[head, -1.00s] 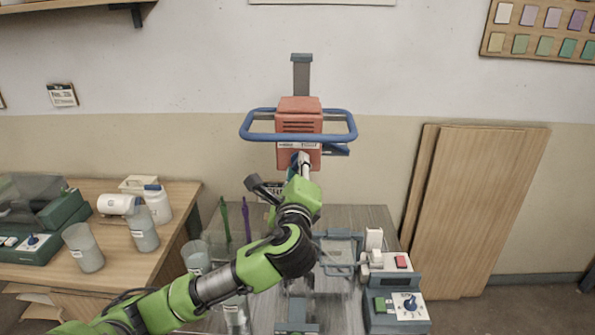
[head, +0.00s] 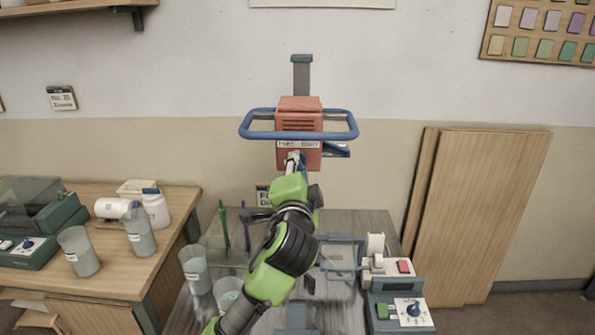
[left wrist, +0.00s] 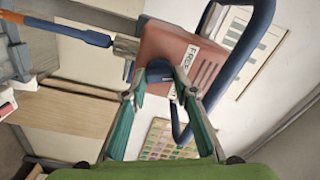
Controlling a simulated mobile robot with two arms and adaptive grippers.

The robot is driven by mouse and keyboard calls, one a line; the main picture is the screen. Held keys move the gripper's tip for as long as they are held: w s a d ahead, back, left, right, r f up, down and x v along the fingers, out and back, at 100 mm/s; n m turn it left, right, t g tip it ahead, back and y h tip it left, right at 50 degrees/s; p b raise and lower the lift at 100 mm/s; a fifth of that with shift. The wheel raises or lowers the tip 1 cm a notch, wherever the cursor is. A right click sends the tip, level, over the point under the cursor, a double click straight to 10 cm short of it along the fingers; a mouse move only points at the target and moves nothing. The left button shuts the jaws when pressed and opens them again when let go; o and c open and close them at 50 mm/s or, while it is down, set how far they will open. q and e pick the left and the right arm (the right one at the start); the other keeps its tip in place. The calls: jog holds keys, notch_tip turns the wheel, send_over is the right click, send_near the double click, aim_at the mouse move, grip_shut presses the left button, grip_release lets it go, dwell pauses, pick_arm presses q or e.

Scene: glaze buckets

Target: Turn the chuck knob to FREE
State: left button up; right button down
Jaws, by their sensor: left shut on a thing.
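The red mixer head (head: 299,122) with a blue bar handle stands on a grey post against the wall. A white label (head: 298,144) with small dark print crosses its front; in the left wrist view part of the label (left wrist: 190,64) seems to read FREE. The blue chuck knob (left wrist: 158,69) is on the red face below the label. My left gripper (left wrist: 160,82) is shut on the knob, with a teal-padded finger on each side; it also shows in the head view (head: 294,160). The gripper mostly hides the knob there, and I cannot tell where it points. My right gripper is not in view.
Below my arm is a grey worktable (head: 355,222) with cups, green and purple sticks, and a control box (head: 400,312) with a blue dial. A wooden bench (head: 110,268) with jars stands at left. Wooden boards (head: 480,215) lean on the wall at right.

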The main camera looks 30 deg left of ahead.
pick_arm(q)
jog(key=n, duration=0.4)
jog(key=shift+n+b, duration=0.3)
jog(key=shift+b, duration=0.05)
dwell(0.4)
jog(key=o, duration=1.1)
jog(key=shift+d, duration=0.1)
jog(key=v, duration=0.7)
jog(key=shift+s+d, duration=0.1)
jog(key=shift+s, duration=0.05)
